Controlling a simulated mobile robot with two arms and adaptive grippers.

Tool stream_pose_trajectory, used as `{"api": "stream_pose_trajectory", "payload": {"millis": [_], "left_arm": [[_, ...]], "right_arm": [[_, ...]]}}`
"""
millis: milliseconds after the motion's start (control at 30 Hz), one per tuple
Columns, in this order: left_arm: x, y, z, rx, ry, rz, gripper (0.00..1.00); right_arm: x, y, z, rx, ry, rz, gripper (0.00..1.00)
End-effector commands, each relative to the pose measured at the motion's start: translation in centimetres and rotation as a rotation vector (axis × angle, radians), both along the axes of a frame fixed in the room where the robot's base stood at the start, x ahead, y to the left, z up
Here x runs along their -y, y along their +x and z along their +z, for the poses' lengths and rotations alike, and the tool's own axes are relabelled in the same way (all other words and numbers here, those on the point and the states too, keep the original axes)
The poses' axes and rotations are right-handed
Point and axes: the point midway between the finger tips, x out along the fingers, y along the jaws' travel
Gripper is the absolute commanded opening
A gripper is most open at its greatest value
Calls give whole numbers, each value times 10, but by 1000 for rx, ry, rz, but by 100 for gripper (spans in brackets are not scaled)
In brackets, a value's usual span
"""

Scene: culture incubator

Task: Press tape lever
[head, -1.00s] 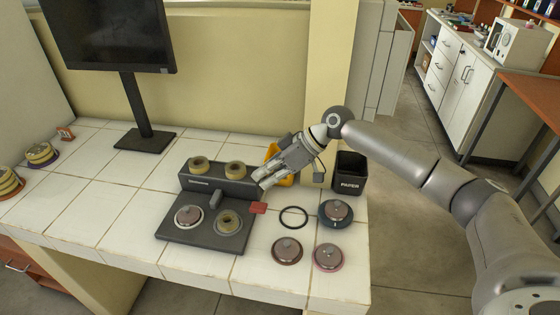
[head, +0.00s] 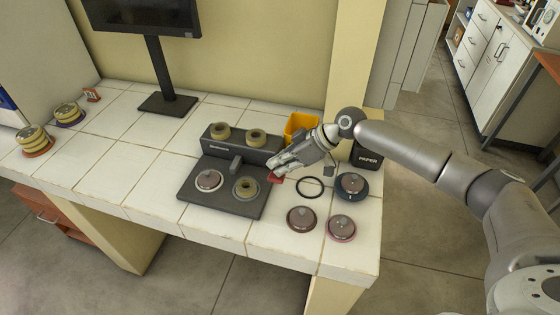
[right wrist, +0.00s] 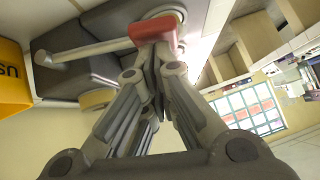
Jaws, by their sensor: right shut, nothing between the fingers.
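The dark tape machine (head: 222,200) sits on the white tiled bench, with tape rolls on its top and on its front plate. Its lever has a red handle (head: 275,178) at the right side; in the right wrist view the red handle (right wrist: 152,30) sits at the end of a pale rod (right wrist: 85,50). My right gripper (head: 277,167) is shut and empty, its fingertips at the red handle. In the right wrist view the fingertips (right wrist: 155,52) overlap the handle's near edge; I cannot tell if they touch. My left gripper is not in view.
A black ring (head: 310,187) and several lidded discs, one of them dark blue (head: 352,187), lie right of the machine. A yellow bin (head: 299,124) and black PAPER bin (head: 366,158) stand behind. A monitor (head: 168,103) stands at the back left.

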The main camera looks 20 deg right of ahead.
Motion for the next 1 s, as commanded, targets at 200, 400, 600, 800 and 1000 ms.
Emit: {"api": "stream_pose_trajectory", "payload": {"millis": [200, 400, 600, 800, 1000], "left_arm": [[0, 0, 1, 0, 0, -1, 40], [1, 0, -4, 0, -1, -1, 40], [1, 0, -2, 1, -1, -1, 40], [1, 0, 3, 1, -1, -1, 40], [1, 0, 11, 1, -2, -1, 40]], "right_arm": [[-5, -9, -16, 107, -76, 2, 0], [-8, -12, -30, 162, -107, 2, 0], [-8, -12, -28, 161, -107, 2, 0], [-8, -12, -21, 161, -107, 2, 0], [-8, -12, -12, 159, -107, 2, 0]]}}
